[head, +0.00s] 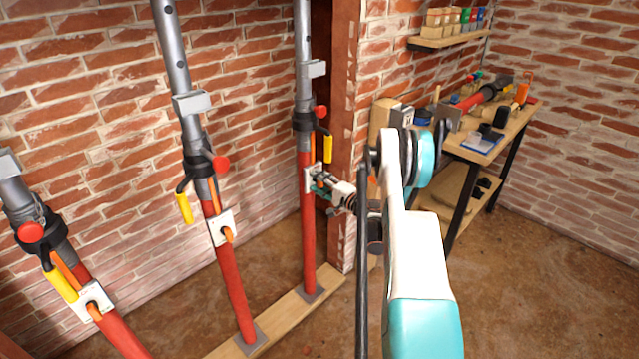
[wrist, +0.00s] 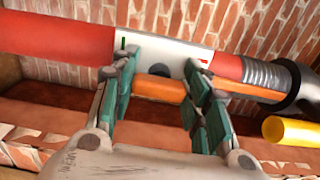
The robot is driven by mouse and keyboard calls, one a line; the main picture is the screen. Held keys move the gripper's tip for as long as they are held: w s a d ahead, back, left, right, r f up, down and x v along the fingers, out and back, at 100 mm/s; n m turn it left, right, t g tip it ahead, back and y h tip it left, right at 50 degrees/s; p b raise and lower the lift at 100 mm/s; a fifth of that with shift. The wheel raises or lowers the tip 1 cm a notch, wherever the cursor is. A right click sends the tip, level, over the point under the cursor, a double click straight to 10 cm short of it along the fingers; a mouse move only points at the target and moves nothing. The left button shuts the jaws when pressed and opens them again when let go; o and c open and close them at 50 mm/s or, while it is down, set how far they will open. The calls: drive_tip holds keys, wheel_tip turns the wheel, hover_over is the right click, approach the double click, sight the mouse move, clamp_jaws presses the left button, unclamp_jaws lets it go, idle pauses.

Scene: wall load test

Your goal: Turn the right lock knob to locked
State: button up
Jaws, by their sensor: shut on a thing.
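The right lock knob (wrist: 160,89) is an orange handle on a white plate (wrist: 170,55) fixed to the right red-and-grey prop. The plate also shows in the head view (head: 309,180). In the wrist view it bears a green mark at left and a red mark at right. My gripper (wrist: 158,78) has its teal-padded fingers on either side of the knob and is shut on it. The right finger covers part of the plate and knob. The knob runs roughly along the prop; I cannot tell which mark it points to.
Two similar props (head: 233,275) (head: 115,335) stand to the left, with orange knobs, yellow handles and red balls. The right prop's yellow handle (wrist: 291,131) is close to my right finger. A brick wall and wooden post (head: 343,120) stand behind. A workbench (head: 515,122) is at right.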

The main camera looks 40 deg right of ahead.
idle(0.5)
drive_tip(key=o, duration=1.1)
drive_tip(key=s, duration=0.7)
drive_tip(key=shift+s+d, duration=0.25)
